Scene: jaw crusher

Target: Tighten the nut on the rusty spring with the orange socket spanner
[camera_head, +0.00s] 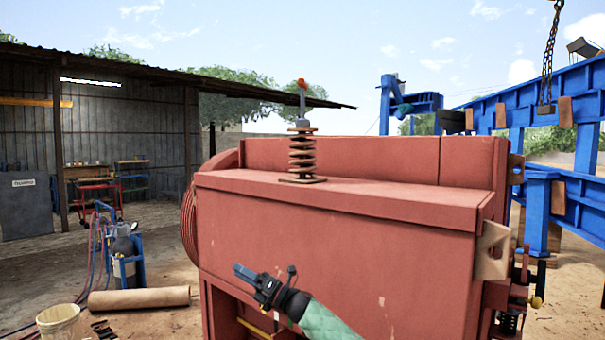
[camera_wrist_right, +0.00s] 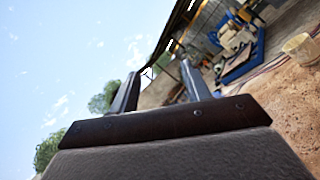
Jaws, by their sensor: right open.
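The rusty spring (camera_head: 302,156) stands upright on the top ledge of the red crusher body (camera_head: 330,235), between two flat plates. A grey upright piece with an orange top, which looks like the orange socket spanner (camera_head: 302,90), stands on top of the spring. The nut is too small or hidden to make out. My right gripper (camera_head: 245,272) is in front of the crusher's front face, below and left of the spring, and points left. Its two fingers (camera_wrist_right: 158,92) are apart and empty in the right wrist view. My left gripper is out of view.
The crusher's front face and ledge are close to my right arm. A blue gas-bottle cart (camera_head: 128,262), a cardboard-coloured roll (camera_head: 139,298) and a bucket (camera_head: 60,324) are on the ground at left. A chain (camera_head: 549,50) hangs near blue steelwork (camera_head: 540,110) at right.

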